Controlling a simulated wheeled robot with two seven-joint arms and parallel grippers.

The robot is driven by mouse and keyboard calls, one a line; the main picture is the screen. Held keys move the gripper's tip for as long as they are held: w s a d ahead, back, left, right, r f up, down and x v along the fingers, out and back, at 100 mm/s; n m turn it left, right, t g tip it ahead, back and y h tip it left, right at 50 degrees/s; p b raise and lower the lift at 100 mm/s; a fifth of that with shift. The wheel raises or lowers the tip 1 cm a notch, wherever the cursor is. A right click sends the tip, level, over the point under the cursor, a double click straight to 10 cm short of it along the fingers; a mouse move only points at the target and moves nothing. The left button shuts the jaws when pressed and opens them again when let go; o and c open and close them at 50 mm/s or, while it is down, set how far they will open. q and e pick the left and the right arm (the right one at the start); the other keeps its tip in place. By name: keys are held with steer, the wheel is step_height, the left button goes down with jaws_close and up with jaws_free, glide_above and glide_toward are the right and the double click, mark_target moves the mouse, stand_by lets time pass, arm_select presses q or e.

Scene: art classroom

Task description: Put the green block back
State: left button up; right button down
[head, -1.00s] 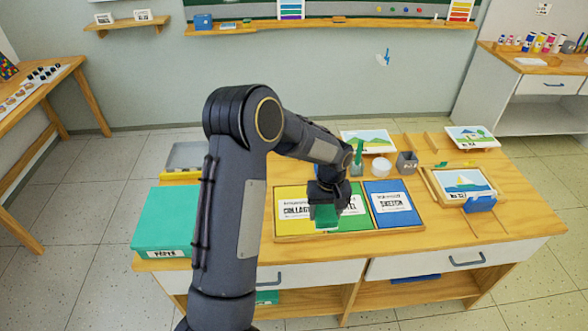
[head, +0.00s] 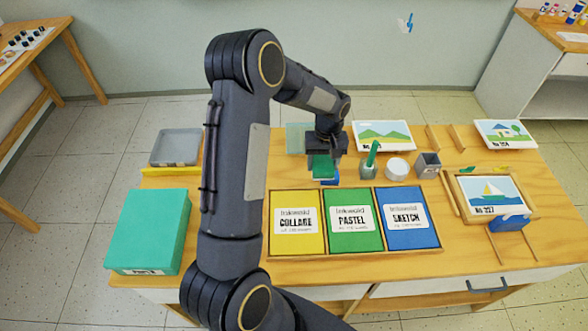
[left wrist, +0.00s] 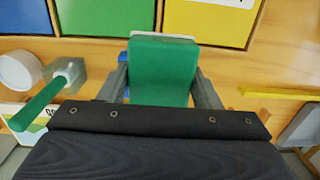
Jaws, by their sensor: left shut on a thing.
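The green block (head: 323,166) is between the fingers of my left gripper (head: 325,158), which is shut on it. In the left wrist view the green block (left wrist: 163,72) fills the space between both fingers, with a whitish edge at its far end. The block is behind the sorting tray, left of the green brush holder. A blue thing (head: 329,182) shows just under or beside it; I cannot tell whether they touch. The tray (head: 352,253) has yellow COLLAGE, green PASTEL and blue SKETCH sections. My right gripper is not in view.
Behind the gripper is a pale teal see-through panel (head: 298,139). To the right stand a green brush in a holder (head: 368,167), a white round tub (head: 397,169) and a grey cup (head: 428,164). A teal box (head: 148,231) and grey tray (head: 176,147) are at the left.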

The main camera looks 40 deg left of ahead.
arm_select(q)
steer(key=a+f, duration=0.2)
steer(key=a, duration=0.3)
steer(key=b, duration=0.2)
glide_above(293, 178)
step_height(293, 178, down, 6)
steer(key=shift+w+d+r, duration=0.1)
steer(key=shift+w+d, duration=0.05)
steer(key=f, duration=0.1)
steer(key=f+b, duration=0.2)
steer(key=shift+a+f, duration=0.3)
steer(key=shift+f, duration=0.1)
steer(key=shift+r, duration=0.1)
steer(key=o, duration=0.7)
steer(key=shift+f+b, duration=0.2)
steer(key=shift+b, duration=0.1)
steer(key=o, duration=0.5)
steer(key=shift+r, duration=0.1)
steer(key=shift+r, duration=0.1)
